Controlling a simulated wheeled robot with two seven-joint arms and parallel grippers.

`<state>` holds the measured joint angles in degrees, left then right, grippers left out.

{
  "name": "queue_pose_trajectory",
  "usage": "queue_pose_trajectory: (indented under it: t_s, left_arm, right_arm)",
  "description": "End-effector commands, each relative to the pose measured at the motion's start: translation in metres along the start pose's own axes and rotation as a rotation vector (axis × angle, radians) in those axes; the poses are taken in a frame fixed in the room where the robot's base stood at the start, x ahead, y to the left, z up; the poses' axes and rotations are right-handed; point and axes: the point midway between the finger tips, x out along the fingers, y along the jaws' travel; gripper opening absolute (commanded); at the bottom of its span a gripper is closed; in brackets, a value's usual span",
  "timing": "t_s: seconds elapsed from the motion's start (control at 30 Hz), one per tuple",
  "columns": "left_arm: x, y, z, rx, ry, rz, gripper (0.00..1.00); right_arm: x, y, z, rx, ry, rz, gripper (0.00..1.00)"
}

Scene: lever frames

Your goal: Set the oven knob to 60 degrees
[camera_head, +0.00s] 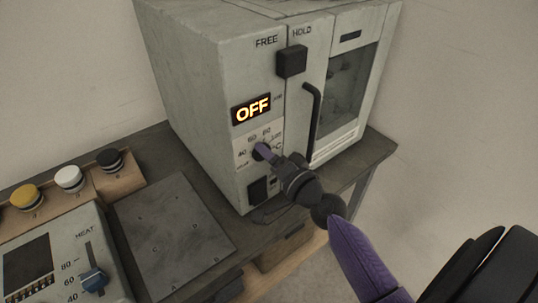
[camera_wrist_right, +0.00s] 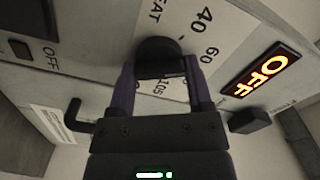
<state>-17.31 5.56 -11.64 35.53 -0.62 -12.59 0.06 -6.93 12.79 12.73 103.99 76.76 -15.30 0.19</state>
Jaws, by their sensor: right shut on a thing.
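The oven (camera_head: 205,75) stands on a dark bench, and its lit display (camera_head: 251,109) reads OFF. The dark round oven knob (camera_head: 261,152) sits below the display on a white dial plate with marks including 40, 60 and 80. My right gripper (camera_head: 265,152) is shut on the knob. In the right wrist view the knob (camera_wrist_right: 158,50) lies between the two purple fingers of the gripper (camera_wrist_right: 160,75), and 40 and 60 are readable beside it. The knob's pointer is hidden, so its setting cannot be told. My left gripper is not in view.
A black switch (camera_head: 257,190) sits below the knob. A black block (camera_head: 291,61) lies between FREE and HOLD, above the black door handle (camera_head: 313,115). A heat panel with a blue slider (camera_head: 94,280) and several coloured buttons stand at left.

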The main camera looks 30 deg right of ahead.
Motion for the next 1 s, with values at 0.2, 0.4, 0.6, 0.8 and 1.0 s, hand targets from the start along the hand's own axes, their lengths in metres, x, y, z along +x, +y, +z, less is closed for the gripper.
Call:
queue_pose_trajectory:
  t_s: [0.2,0.4,0.6,0.8,1.0]
  left_arm:
    - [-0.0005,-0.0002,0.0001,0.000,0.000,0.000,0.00]
    - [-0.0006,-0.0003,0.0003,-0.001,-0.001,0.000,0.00]
    - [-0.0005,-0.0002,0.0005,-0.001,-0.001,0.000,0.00]
    - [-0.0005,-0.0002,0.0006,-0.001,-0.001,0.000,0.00]
    - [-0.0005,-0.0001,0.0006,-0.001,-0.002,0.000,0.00]
  right_arm:
    - [0.0001,-0.0002,-0.0010,0.073,0.003,-0.001,0.06]
    - [0.0001,0.0000,-0.0010,0.101,0.003,-0.001,0.06]
    - [0.0001,0.0000,-0.0010,0.104,0.003,-0.001,0.06]
    - [0.0001,0.0000,-0.0010,0.104,0.003,-0.001,0.69]
    - [0.0001,0.0002,-0.0006,0.103,0.002,0.000,1.00]
